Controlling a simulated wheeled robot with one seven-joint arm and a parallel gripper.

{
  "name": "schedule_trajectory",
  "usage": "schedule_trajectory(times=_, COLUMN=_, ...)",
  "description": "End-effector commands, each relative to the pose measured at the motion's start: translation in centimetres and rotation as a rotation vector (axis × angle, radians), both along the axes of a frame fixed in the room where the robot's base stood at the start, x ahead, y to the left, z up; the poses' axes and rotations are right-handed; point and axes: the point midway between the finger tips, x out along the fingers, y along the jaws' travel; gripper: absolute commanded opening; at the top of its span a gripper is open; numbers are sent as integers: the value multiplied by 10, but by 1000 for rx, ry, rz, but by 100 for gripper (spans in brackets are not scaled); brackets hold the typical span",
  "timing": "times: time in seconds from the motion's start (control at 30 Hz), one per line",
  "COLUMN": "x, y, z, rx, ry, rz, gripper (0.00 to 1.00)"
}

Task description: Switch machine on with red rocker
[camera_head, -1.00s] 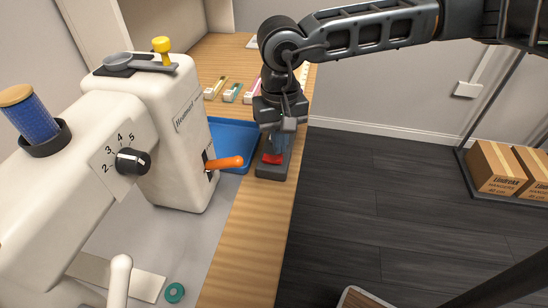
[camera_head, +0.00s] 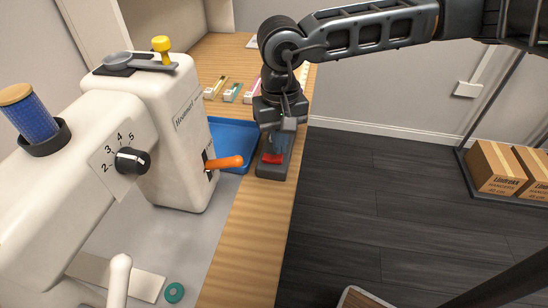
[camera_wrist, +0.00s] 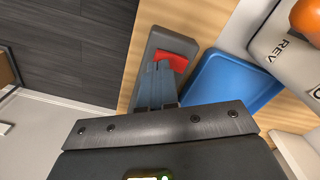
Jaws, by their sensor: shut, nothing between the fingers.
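A red rocker (camera_head: 272,158) sits on a dark grey switch box (camera_head: 270,172) near the right edge of the wooden bench. My gripper (camera_head: 276,153) points down over the box with its fingers shut and empty. The fingertips are at the rocker and look to be touching it. In the wrist view the fingers (camera_wrist: 157,68) overlap the rocker, whose visible red part (camera_wrist: 174,60) shows beside and beyond the tips. The white sewing machine (camera_head: 160,120) stands left of the box, with an orange lever (camera_head: 224,162) on its side.
A blue tray (camera_head: 236,139) lies between the machine and the switch box. Several small coloured items (camera_head: 233,92) lie at the back of the bench (camera_head: 240,235). Cardboard boxes (camera_head: 496,168) stand on a rack at the right. Open floor lies right of the bench.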

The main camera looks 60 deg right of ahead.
Motion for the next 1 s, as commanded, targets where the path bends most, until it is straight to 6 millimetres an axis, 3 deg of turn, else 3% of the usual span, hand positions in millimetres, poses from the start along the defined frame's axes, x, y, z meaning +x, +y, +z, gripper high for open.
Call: schedule_trajectory(times=1.0, x=0, y=0, z=-13, rx=0, ry=0, rz=0, gripper=0)
